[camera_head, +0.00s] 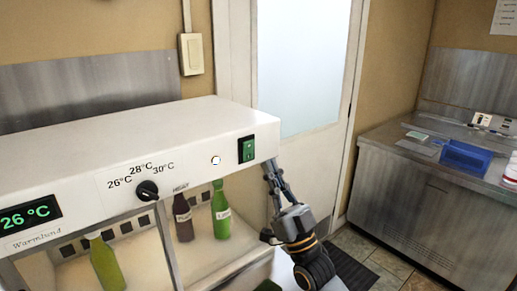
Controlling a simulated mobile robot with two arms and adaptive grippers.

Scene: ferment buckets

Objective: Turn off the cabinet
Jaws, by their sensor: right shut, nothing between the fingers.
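The cabinet (190,120) is a white box with a glass-fronted space below it, at the left and centre. Its display (30,214) is lit and reads 26 °C in green. A black knob (147,190) sits under the 26, 28 and 30 °C marks. A green rocker switch (246,149) is at the right end of the front panel, with a small round light (215,160) left of it. My right gripper (270,170) is shut and empty, just below and right of the switch, its fingertips pointing up near the panel's right edge. My left gripper is out of view.
Several bottles stand inside the cabinet, including a green one (221,212) and a dark one (183,217). A steel counter (390,165) at the right holds a blue tray (466,157). A white door (325,150) stands behind. A wall switch (191,54) is above the cabinet.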

